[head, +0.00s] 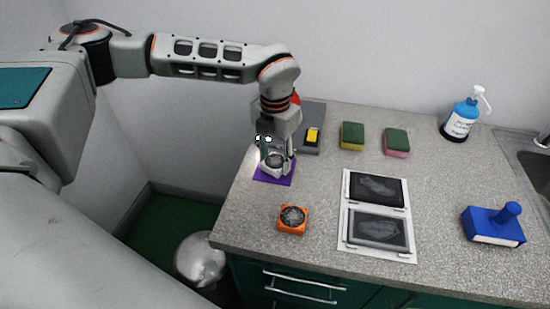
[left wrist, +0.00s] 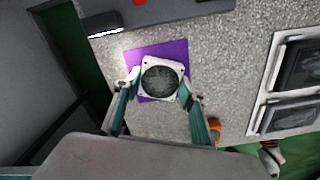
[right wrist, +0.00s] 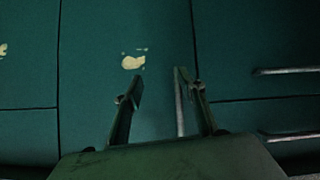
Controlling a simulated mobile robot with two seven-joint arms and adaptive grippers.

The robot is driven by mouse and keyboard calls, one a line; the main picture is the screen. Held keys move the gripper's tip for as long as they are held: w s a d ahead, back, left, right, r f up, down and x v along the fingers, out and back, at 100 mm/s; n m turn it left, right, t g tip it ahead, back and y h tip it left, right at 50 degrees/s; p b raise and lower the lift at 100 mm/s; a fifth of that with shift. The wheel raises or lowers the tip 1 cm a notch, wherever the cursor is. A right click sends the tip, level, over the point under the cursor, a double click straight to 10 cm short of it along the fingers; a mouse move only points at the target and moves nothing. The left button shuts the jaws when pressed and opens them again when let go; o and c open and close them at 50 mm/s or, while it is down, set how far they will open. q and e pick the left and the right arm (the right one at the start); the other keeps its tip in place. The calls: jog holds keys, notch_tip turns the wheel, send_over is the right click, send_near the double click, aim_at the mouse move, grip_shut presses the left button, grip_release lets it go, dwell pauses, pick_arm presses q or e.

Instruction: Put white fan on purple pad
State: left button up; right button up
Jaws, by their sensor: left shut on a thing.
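The white fan (head: 277,161), a square frame with a dark round grille, is between the fingers of my left gripper (head: 275,163). The left wrist view shows the fan (left wrist: 160,80) with a finger against each side, so the left gripper (left wrist: 162,88) is shut on it. The purple pad (head: 264,177) lies directly under the fan on the counter; in the left wrist view the pad (left wrist: 143,54) shows around it. I cannot tell whether the fan touches the pad. My right gripper (right wrist: 167,84) is open and empty in front of the green cabinet.
An orange fan (head: 292,219) stands in front of the pad. A white board with two dark panels (head: 375,228) lies to its right. A grey box (head: 313,117) stands behind the pad.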

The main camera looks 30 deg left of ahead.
aim_at(275, 162)
pick_arm(q)
jog(key=shift+f, duration=0.2)
jog(key=o, duration=1.1)
jog(key=shift+r, duration=0.1)
notch_tip(275, 162, up, 12)
jog(key=shift+r, duration=0.15)
